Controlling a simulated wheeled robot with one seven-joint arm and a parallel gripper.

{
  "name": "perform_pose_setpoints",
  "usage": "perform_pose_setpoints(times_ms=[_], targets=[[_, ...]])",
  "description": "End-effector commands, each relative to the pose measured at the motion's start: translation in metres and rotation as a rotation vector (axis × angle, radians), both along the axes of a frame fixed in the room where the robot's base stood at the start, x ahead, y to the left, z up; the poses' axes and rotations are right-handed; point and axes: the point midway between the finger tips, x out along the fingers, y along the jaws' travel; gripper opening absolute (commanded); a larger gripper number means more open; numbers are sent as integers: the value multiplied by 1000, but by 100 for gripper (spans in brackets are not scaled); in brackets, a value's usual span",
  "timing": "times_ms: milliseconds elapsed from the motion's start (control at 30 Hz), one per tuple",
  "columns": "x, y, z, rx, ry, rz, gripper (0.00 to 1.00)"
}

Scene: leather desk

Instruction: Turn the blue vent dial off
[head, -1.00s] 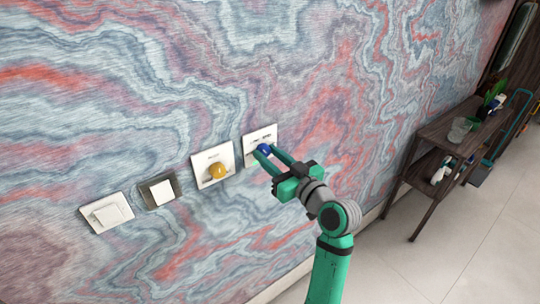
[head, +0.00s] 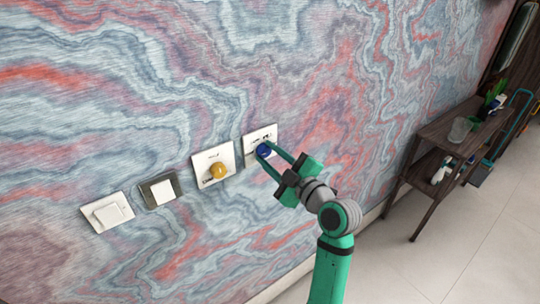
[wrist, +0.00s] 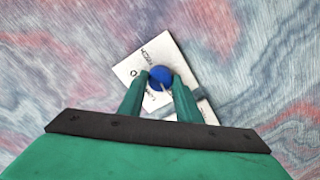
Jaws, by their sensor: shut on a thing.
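The blue vent dial (head: 264,150) sits on a white wall plate (head: 262,132), the rightmost of a row on the wall. My gripper (head: 268,157) is at the dial, with its green fingers on either side of it. In the wrist view the blue dial (wrist: 160,78) lies between the two fingertips (wrist: 161,83), and the fingers are shut on it. The plate (wrist: 146,62) looks tilted in that view. Printed marks show on the plate, but they are too small to read fully.
A yellow dial (head: 218,170) on a white plate is just left of the blue one. Further left are a dark-framed switch (head: 161,191) and a white switch (head: 107,213). A dark wooden shelf table (head: 445,155) with glasses and a plant stands at right.

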Motion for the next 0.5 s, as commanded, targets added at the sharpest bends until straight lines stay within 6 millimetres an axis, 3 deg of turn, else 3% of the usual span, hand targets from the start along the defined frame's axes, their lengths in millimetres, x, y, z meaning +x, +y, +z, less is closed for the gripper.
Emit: perform_pose_setpoints(times_ms=[500], targets=[[1,-1,-4,-122,-79,-3,8]])
